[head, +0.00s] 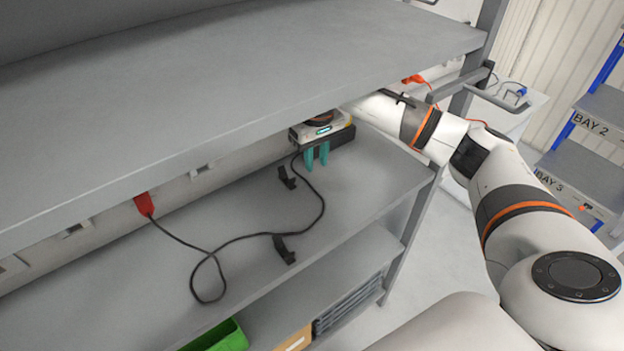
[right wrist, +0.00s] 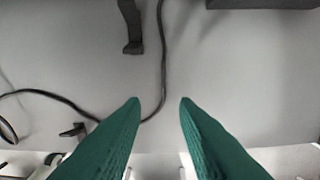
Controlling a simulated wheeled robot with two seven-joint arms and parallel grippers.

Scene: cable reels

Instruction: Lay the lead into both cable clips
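The black lead (head: 323,205) runs from a red plug (head: 145,204) at the back panel, loops on the shelf, and bends up toward a dark box (head: 342,137). The rear cable clip (head: 287,178) is black; the lead passes to its right, apart from it, also in the right wrist view (right wrist: 131,28). The lead crosses the front clip (head: 284,249); I cannot tell whether it is seated there. That clip also shows in the right wrist view (right wrist: 73,130). My right gripper (head: 317,165), with green fingers, is open above the shelf. The lead (right wrist: 163,75) shows beyond its fingertips (right wrist: 160,101). My left gripper is out of view.
A grey upper shelf board (head: 300,60) overhangs the working shelf (head: 375,185). A green bin (head: 215,337), a cardboard box (head: 295,341) and grey trays (head: 346,306) sit below. Racks (head: 590,170) stand at the right. The shelf is clear left of the clips apart from the lead.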

